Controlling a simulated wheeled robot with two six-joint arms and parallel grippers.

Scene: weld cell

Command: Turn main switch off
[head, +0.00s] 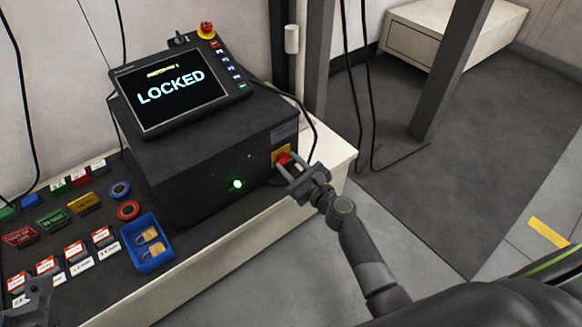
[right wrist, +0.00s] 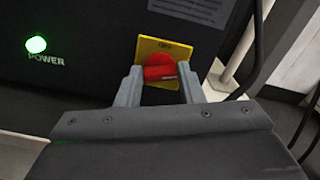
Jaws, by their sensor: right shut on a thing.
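The main switch is a red rotary knob (head: 283,158) on a yellow plate (right wrist: 180,48), on the front of the black controller box (head: 205,165) near its right end. In the right wrist view the bar of the red knob (right wrist: 160,73) lies roughly level between the two fingers. My right gripper (head: 286,164) is shut on the knob, one finger on each side. The green power light (head: 237,184) beside it is lit. Part of my left gripper (head: 28,300) shows at the bottom left corner; its fingers are not clear.
A tablet-like pendant (head: 172,88) reading LOCKED lies on the box, with a red emergency button (head: 207,30) at its top corner. A blue tray (head: 135,256) holds brass padlocks. Several tags and coloured blocks lie left on the bench. Cables hang by the dark post (head: 318,60).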

